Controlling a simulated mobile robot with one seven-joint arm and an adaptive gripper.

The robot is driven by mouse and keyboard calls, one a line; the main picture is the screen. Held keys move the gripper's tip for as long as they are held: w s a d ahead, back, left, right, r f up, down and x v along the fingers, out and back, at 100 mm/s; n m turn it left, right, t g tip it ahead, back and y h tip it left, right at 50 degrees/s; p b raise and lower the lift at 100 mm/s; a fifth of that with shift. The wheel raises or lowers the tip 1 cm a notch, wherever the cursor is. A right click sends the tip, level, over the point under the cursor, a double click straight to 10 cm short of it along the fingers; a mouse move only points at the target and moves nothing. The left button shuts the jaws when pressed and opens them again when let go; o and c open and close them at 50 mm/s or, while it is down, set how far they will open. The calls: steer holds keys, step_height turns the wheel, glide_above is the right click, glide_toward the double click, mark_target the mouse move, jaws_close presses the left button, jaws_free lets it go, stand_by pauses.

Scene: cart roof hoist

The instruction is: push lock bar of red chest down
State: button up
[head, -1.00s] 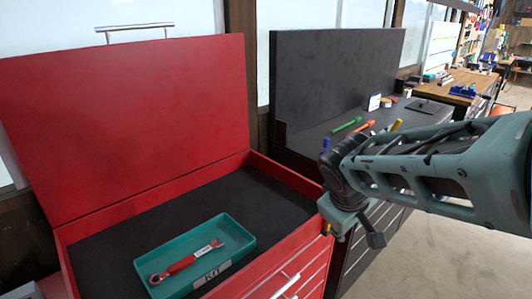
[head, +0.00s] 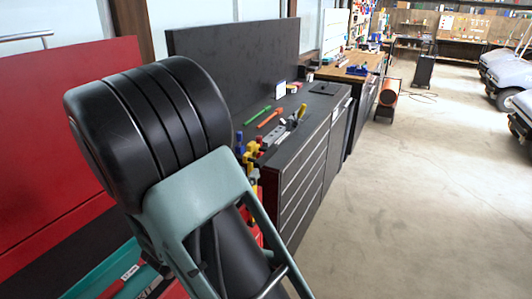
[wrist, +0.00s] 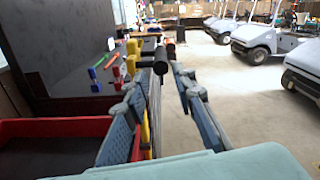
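The red chest (head: 50,130) stands at the left of the head view with its lid raised; my arm hides much of its body. In the wrist view its red rim and dark interior (wrist: 45,158) are at lower left. My gripper (wrist: 155,82) is open, its two blue-grey fingers pointing forward beside the chest's right side. Yellow and red upright parts (wrist: 145,125) show just by the left finger; I cannot tell whether they touch it. A black cylindrical end (wrist: 170,56) shows beyond the fingertips. I cannot make out the lock bar for certain.
A teal tray (head: 100,270) with a red-handled wrench (head: 120,280) lies in the chest. A dark workbench (head: 310,110) with drawers holds green and orange tools. Open concrete floor (head: 410,200) lies to the right, with carts (head: 510,70) parked beyond.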

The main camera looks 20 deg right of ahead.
mark_target(264, 155)
steer(key=p+x, duration=0.1)
steer(key=x, duration=0.9)
steer(key=shift+w+d, duration=0.2)
steer(key=shift+d, duration=0.05)
jaws_close()
